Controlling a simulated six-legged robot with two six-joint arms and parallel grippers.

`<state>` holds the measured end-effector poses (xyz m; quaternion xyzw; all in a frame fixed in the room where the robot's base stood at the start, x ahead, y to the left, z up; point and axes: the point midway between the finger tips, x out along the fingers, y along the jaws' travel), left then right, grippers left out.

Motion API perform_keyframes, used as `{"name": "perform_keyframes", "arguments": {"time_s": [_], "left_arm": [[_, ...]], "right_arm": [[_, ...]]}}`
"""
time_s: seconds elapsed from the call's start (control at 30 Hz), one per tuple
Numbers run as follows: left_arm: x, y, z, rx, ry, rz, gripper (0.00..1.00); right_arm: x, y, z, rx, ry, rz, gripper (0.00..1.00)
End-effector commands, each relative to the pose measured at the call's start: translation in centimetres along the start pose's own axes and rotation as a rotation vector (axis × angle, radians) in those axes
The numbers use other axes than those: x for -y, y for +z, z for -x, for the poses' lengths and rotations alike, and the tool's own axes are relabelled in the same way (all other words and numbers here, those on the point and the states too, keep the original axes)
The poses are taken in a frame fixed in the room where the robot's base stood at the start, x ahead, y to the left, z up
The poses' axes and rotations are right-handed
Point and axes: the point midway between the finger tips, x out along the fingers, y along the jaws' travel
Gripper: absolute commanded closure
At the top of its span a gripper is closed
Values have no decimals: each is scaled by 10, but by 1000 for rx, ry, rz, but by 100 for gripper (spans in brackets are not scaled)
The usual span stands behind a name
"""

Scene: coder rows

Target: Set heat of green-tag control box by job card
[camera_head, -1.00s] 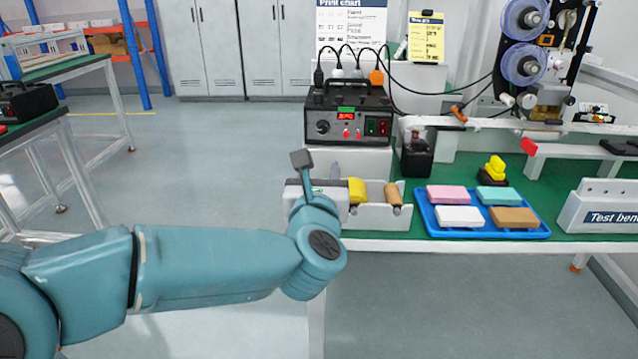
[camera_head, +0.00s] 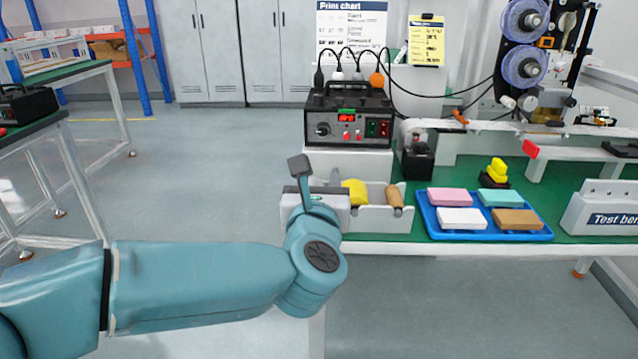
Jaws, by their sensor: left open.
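The control box (camera_head: 348,117) with a green tag (camera_head: 346,111) is a black box on a white stand at the back left of the bench. Its front has a dark knob (camera_head: 323,129) at the left, a small red display, red buttons and green and red switches at the right. The yellow job card (camera_head: 426,40) hangs on a clipboard behind; its small text is not readable. My left gripper (camera_head: 300,167) is open, in front of and below the box, apart from it. My right gripper is out of view.
A white bin (camera_head: 372,218) with yellow and tan items sits beside my left gripper. A blue tray (camera_head: 482,236) holds several coloured blocks. A print chart (camera_head: 351,24) hangs behind the box. Cables rise from the box's top. Floor left of the bench is clear.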

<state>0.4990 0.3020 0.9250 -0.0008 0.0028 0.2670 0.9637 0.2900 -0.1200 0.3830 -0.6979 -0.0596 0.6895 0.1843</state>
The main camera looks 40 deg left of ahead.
Motion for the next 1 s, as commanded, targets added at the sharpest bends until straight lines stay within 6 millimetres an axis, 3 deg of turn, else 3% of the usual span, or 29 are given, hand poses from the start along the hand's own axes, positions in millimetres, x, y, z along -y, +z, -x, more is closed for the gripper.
{"name": "perform_keyframes", "arguments": {"time_s": [0.13,0.23,0.5,0.7,1.0], "left_arm": [[1,1,8,0,-3,1,59],[1,2,26,1,-6,0,59],[2,3,98,2,-10,2,59],[1,1,139,2,-8,-1,59],[0,0,163,0,-1,0,59]], "right_arm": [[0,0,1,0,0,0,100],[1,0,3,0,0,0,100],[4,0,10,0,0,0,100],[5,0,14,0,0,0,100],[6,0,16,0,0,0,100]]}}
